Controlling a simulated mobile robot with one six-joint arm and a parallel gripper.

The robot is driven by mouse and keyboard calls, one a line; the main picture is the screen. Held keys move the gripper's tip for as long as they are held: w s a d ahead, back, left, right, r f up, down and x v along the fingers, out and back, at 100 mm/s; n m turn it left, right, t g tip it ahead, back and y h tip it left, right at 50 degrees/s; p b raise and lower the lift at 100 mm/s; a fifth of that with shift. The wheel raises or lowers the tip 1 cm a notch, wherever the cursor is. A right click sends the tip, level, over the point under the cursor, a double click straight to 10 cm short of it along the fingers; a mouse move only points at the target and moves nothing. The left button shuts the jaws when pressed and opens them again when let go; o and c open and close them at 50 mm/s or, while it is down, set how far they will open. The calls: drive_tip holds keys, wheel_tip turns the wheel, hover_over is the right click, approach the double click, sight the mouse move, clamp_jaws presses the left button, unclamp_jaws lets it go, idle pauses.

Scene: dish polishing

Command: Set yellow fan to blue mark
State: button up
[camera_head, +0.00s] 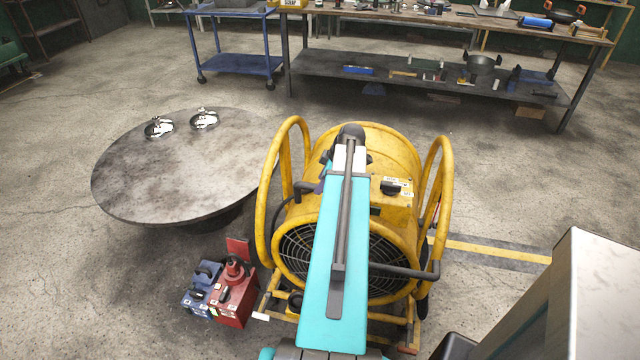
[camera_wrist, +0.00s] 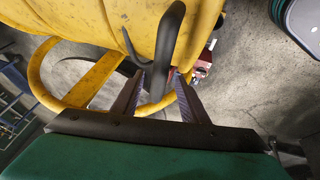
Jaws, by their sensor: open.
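The yellow fan (camera_head: 400,220) stands upright on the floor, a drum-shaped blower in a tubular frame with a dark front grille. My teal arm reaches over it and hides its middle. In the wrist view, the fan's yellow body (camera_wrist: 90,22) fills the upper left. My gripper (camera_wrist: 160,73) is open there, its two fingers spread close to the yellow body. A dark curved bar (camera_wrist: 165,45) shows between the fingertips; I cannot tell whether they touch it. The head view does not show the fingers clearly. I see no blue mark on the floor in either view.
A round metal table (camera_head: 120,185) with two shiny dishes stands left. A red box (camera_head: 233,300) and a blue box (camera_head: 200,290) sit by the fan's left side. A workbench (camera_head: 430,85) and blue cart (camera_head: 235,60) stand behind. A yellow floor stripe (camera_head: 495,251) lies right.

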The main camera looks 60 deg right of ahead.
drive_tip(key=shift+x, duration=1.15)
clamp_jaws()
